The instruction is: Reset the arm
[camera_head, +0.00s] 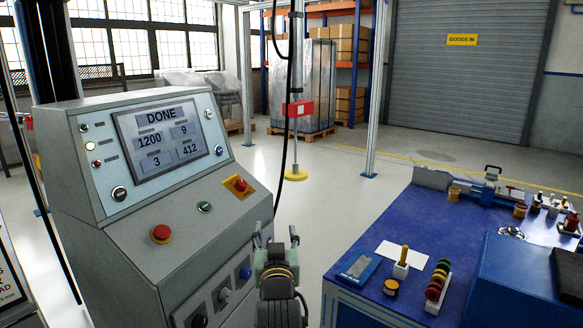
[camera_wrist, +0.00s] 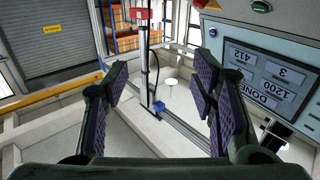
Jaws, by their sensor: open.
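My gripper (camera_head: 276,240) is open and empty in the lower middle of the head view, in front of the right side of the grey control console (camera_head: 140,272). In the wrist view my gripper (camera_wrist: 160,90) shows its two dark padded fingers wide apart, with nothing between them. The console screen (camera_head: 160,140) reads DONE, 1200, 9, 3 and 412. The screen also shows upside down at the right of the wrist view (camera_wrist: 268,75).
A blue workbench (camera_head: 352,297) with small tools and parts stands at the right. Open floor lies between console and bench.

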